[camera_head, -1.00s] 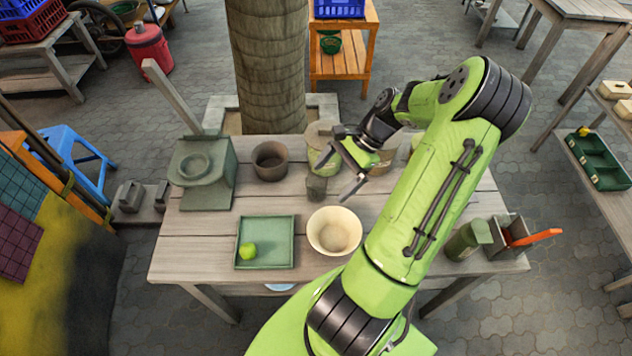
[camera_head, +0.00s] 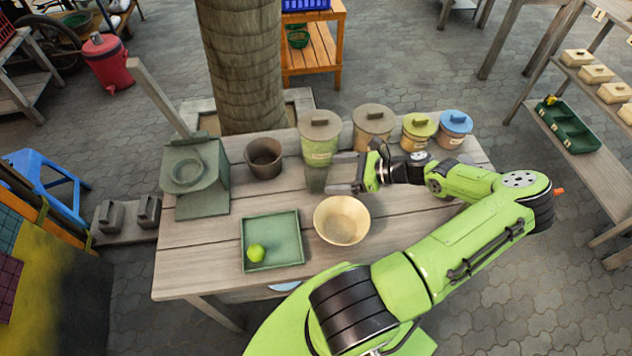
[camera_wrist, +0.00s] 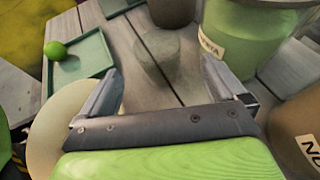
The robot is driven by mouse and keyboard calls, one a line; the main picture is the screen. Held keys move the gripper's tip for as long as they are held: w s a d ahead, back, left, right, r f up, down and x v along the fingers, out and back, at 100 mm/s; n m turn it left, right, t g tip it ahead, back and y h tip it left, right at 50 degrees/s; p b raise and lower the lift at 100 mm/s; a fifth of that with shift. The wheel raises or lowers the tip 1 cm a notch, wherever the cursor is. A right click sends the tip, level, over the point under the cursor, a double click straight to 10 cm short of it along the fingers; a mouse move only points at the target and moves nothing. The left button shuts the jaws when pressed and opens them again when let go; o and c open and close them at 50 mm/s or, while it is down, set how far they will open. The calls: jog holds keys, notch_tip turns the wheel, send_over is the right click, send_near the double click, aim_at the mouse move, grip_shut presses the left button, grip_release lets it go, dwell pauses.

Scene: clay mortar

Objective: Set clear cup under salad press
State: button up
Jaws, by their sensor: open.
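The clear cup (camera_head: 316,180) stands on the table, left of my gripper and in front of a lidded green pot. In the wrist view the see-through, greyish cup (camera_wrist: 158,55) is upright just beyond the fingertips, roughly centred between them. My gripper (camera_head: 342,180) is low, lying sideways with its fingers pointing left at the cup. It is open and empty; both fingers also show in the wrist view (camera_wrist: 162,78). The salad press (camera_head: 203,168), grey-green with a round ring and a long raised handle, stands at the table's left end. The space below its ring is hard to see.
A dark pot (camera_head: 264,158) stands between press and cup. A cream bowl (camera_head: 341,222) and a green tray (camera_head: 272,262) with a green fruit (camera_head: 256,253) are nearer the front. Lidded pots (camera_head: 320,138) line the back. Bare planks lie in front of the press.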

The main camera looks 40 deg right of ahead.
aim_at(324, 175)
jog(key=b+x, duration=0.1)
jog(key=x, duration=0.3)
jog(key=shift+w+a+f, duration=0.1)
jog(key=shift+w+a, duration=0.1)
jog(key=c, duration=1.2)
notch_tip(324, 175, up, 18)
jog(key=p, duration=0.5)
jog(key=shift+a+p, duration=0.1)
jog(key=shift+p, duration=0.2)
jog(key=shift+c, duration=0.2)
